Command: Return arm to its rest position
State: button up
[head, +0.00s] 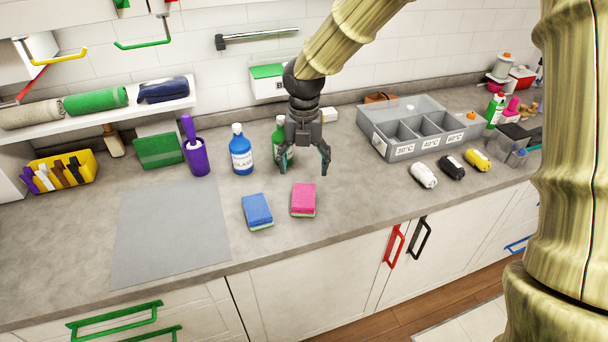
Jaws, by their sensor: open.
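My gripper (304,165) hangs from my arm above the counter, pointing down. Its fingers are spread apart and nothing is between them. It is over the area behind the pink sponge (303,199), in front of a green bottle (280,138) that it partly hides. My arm comes down from the top right of the picture. A blue sponge (257,211) lies to the left of the pink one.
A blue bottle (241,155) and a purple holder (196,158) stand left of my gripper. A grey divided box (405,150) stands to the right, with rolled cloths (452,167) in front. A grey mat (170,235) lies bare at left. A towel bar (262,37) is on the wall.

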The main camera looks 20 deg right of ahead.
jog(key=shift+r, duration=0.3)
